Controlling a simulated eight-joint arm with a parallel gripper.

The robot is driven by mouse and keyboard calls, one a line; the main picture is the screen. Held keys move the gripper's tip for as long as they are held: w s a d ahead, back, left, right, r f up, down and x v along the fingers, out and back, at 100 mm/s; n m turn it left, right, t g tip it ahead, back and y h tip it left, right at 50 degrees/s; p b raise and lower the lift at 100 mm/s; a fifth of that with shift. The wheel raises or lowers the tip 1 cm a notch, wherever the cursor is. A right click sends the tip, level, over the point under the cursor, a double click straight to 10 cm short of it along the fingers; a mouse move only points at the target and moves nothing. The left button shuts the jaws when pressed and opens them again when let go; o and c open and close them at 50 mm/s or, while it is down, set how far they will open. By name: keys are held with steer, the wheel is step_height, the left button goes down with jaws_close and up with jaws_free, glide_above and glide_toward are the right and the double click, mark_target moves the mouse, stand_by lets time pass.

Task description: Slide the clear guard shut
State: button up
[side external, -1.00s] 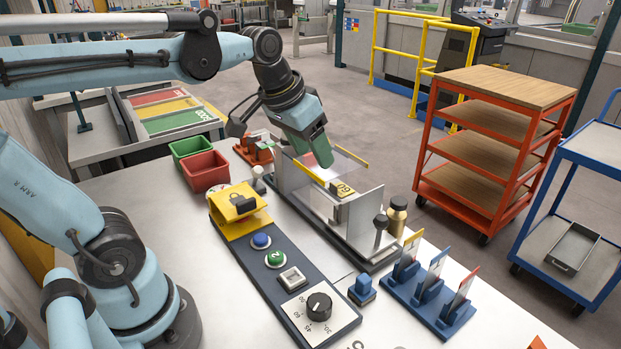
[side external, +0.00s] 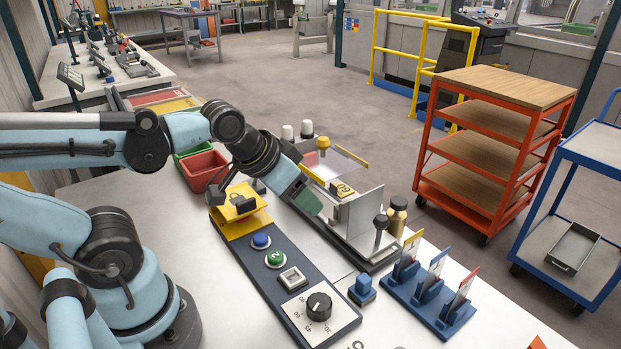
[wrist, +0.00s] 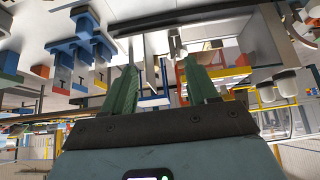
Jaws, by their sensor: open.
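The clear guard (side external: 346,168) is a see-through sheet with a yellow edge strip on the panel bender, in the side external view. It stands over the far part of the bender, above a yellow block marked 60 (side external: 342,188). A grey upright plate (side external: 366,215) stands at the bender's near end. My gripper (side external: 309,203) is at the bender's left side, near the upright plate and apart from the yellow strip. Its green fingers also show in the wrist view (wrist: 160,80), spread apart with nothing clearly held. I cannot tell whether a finger touches the bender.
A control panel with a dial (side external: 319,305) lies left of the bender. A ball-topped lever (side external: 380,228) and a brass bottle (side external: 397,215) stand at its near right. A blue card rack (side external: 430,300) is farther right. Red (side external: 205,170) and green bins stand behind my arm.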

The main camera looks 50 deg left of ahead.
step_height(320, 180, up, 14)
steer(key=r+n+g+h, duration=0.1)
steer(key=n+g+h, duration=0.1)
steer(key=g, duration=0.5)
glide_above(322, 137)
steer(key=a, duration=0.2)
steer(key=shift+d+f, duration=0.3)
steer(key=shift+f, duration=1.75)
steer(key=shift+d+f, duration=0.3)
steer(key=shift+f, duration=1.8)
steer(key=shift+d+f, duration=0.3)
steer(key=shift+f, duration=1.75)
jaws_close()
